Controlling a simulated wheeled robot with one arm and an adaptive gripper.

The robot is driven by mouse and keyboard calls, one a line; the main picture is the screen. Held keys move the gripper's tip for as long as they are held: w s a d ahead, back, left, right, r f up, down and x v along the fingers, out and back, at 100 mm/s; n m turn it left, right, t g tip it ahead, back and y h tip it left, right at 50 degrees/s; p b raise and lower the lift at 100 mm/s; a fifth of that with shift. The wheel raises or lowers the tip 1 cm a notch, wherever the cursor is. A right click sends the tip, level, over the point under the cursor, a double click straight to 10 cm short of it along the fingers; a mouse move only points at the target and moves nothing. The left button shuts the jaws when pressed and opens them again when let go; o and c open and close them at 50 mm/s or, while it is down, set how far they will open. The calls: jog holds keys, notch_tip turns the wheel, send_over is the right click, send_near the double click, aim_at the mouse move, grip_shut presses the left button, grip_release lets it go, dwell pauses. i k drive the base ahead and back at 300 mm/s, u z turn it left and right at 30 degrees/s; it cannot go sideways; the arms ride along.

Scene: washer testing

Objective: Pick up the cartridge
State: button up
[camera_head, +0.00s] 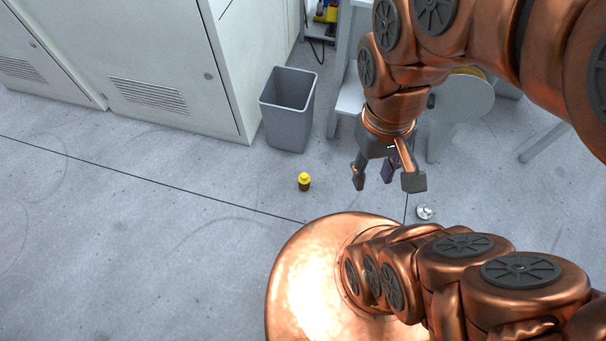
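A small object with a yellow top and a dark brown body (304,182) stands upright on the floor; it may be the cartridge, but I cannot tell for sure. My gripper (387,180) is to the right of it in the picture. Its fingers point down and are spread, with nothing seen between them. It is apart from the yellow-topped object. A small round whitish-silver object (424,212) lies on the floor just below and to the right of my gripper in the picture; its kind is too small to tell.
A grey open bin (288,112) stands behind the yellow-topped object, next to white cabinets (150,60). A pale table or stand (346,100) and a round stool-like seat (466,100) are behind my arm. The floor to the left is clear.

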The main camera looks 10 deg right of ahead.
aim_at(304, 179)
jog(key=u, duration=0.55)
jog(key=k, duration=1.25)
jog(key=u, duration=1.05)
jog(key=i, duration=2.15)
jog(key=z, duration=1.3)
jog(key=i, duration=0.65)
jog(key=z, duration=0.65)
